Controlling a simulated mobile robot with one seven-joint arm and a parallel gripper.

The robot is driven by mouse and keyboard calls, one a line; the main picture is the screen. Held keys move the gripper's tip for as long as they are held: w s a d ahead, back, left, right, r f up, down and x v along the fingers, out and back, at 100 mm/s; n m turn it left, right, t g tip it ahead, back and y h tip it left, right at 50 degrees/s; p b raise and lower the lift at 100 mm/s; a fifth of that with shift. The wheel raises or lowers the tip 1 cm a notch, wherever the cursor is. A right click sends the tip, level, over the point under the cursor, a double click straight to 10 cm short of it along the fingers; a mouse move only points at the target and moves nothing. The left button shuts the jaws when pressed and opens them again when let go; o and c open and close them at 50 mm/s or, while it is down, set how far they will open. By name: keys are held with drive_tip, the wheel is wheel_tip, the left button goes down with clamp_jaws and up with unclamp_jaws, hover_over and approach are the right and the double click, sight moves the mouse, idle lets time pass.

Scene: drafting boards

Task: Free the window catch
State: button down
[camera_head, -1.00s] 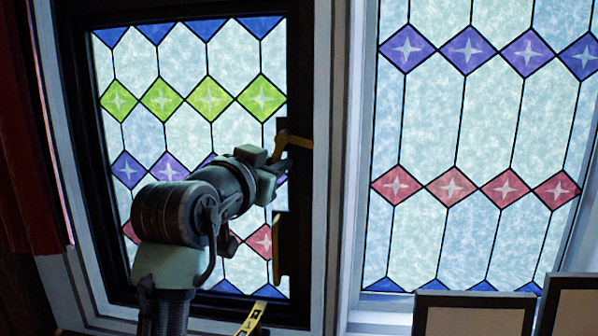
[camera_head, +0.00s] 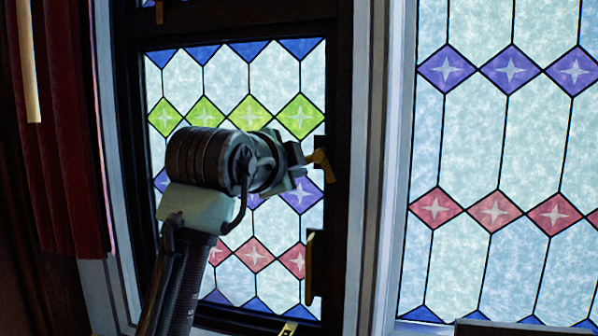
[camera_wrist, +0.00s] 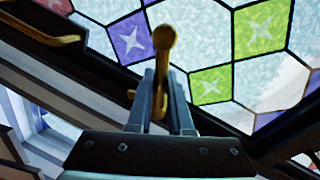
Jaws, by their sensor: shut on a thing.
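The window catch (camera_head: 320,160) is a small brass lever on the right side of the dark window frame (camera_head: 338,215). In the wrist view the catch (camera_wrist: 164,50) shows a rounded knob end standing up between my fingers. My gripper (camera_head: 297,165) reaches the catch from the left. In the wrist view my gripper (camera_wrist: 161,88) is shut on the lever, with one finger on each side of it. The leaded window (camera_head: 240,80) has green, purple and red diamonds. The base of the catch is partly hidden by the fingers.
A brass pull handle (camera_head: 315,265) sits lower on the same frame and also shows in the wrist view (camera_wrist: 40,25). A second leaded window (camera_head: 480,140) stands to the right. A red curtain (camera_head: 60,150) hangs at the left.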

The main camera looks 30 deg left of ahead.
drive_tip(key=shift+a+r+m+y, duration=0.15)
drive_tip(key=shift+r+m, duration=0.15)
drive_tip(key=shift+m, duration=0.45)
drive_tip(key=shift+r+m+y, duration=0.15)
drive_tip(key=shift+r+m, duration=0.15)
drive_tip(key=shift+m, duration=0.45)
drive_tip(key=c, duration=0.8)
unclamp_jaws()
drive_tip(key=shift+c, duration=0.2)
